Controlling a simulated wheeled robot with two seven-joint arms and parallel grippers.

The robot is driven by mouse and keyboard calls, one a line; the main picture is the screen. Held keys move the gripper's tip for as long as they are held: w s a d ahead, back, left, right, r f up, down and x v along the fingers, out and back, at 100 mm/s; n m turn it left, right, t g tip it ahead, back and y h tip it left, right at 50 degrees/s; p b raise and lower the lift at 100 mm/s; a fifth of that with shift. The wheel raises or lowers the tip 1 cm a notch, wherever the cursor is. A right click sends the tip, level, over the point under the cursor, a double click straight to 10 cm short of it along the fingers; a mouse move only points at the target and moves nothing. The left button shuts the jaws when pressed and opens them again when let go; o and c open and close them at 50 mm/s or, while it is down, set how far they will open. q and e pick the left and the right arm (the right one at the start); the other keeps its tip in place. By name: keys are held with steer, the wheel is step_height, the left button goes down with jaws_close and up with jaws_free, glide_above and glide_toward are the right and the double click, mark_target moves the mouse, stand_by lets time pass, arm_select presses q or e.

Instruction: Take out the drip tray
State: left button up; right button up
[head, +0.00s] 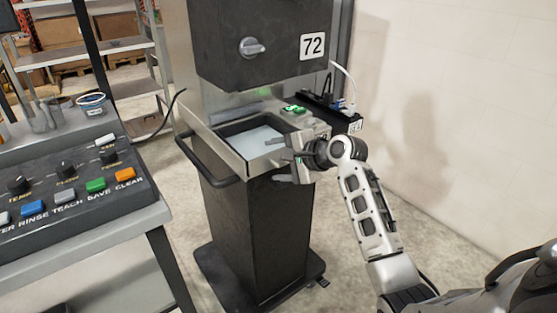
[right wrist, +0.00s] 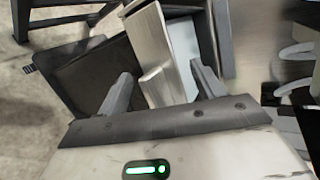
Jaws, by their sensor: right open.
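The drip tray (head: 257,142) is a pale, shallow tray sitting in the recess at the front of the dispenser (head: 250,215) numbered 72. Its pale surface also shows in the right wrist view (right wrist: 184,46). My right gripper (head: 283,166) is at the right front of the recess, fingers spread and empty. In the right wrist view, a metal front edge (right wrist: 148,38) with a small raised tab (right wrist: 154,74) lies between the two fingertips. I cannot tell whether either finger touches it. My left gripper is out of view.
A black bar handle (head: 205,172) sticks out at the dispenser's left front. A control panel (head: 70,185) with knobs and coloured buttons stands on a bench at left. Shelves (head: 95,50) are behind it. A pale wall (head: 450,110) is at right. Floor is open around the dispenser.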

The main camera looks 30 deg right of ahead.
steer(key=c, duration=1)
steer(key=shift+w+r, duration=0.1)
steer(key=c, duration=0.4)
steer(key=shift+p, duration=0.35)
steer(key=shift+r+p, duration=0.1)
steer(key=shift+p, duration=0.25)
jaws_close()
